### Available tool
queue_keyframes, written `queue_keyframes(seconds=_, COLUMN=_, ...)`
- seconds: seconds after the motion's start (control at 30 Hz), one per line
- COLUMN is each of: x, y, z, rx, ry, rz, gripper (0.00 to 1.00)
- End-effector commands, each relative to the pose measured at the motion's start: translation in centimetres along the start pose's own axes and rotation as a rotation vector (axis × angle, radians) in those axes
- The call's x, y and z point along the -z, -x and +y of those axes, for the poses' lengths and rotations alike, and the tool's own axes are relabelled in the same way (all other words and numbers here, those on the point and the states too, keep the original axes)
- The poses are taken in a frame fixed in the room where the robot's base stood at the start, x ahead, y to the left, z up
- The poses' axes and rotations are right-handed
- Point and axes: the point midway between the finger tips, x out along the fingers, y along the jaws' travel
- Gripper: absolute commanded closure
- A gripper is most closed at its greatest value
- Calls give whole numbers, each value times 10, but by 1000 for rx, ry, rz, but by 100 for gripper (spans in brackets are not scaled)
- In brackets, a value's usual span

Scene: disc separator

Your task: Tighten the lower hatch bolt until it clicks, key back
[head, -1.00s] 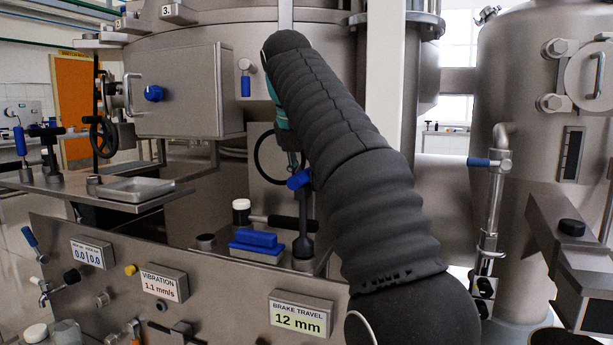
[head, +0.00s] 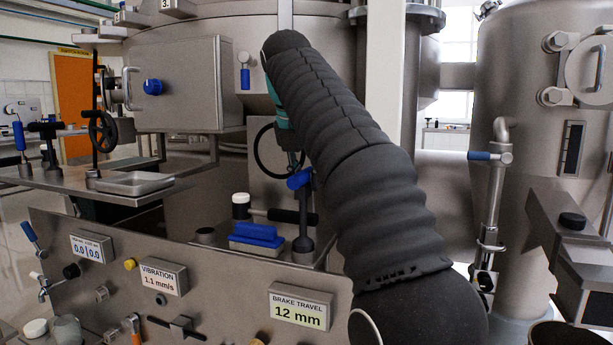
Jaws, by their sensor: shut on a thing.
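The round hatch (head: 597,72) is on the right-hand vessel, with an upper bolt (head: 556,41) and a lower hatch bolt (head: 552,97) at its left edge. My gripper (head: 294,165) is mostly hidden behind my dark sleeved arm. It points down, shut at the blue top of a dark T-shaped tool (head: 305,205), which appears to be the key. The tool stands upright, its foot at a grey socket (head: 303,246) on the panel shelf. The exact finger contact is too small to see.
A blue block (head: 256,235) and a white-capped dark jar (head: 241,206) sit left of the tool. Signs, including a brake travel display (head: 299,307), line the front panel. A pipe with a blue-handled valve (head: 485,156) stands before the right vessel. A shelf with a tray (head: 135,184) is at left.

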Motion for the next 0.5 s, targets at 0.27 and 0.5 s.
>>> queue_keyframes(seconds=0.27, x=5, y=-12, z=0, rx=-2, ry=0, rz=-2, gripper=100)
queue_keyframes(seconds=0.5, x=5, y=-11, z=0, rx=-1, ry=0, rz=-1, gripper=47)
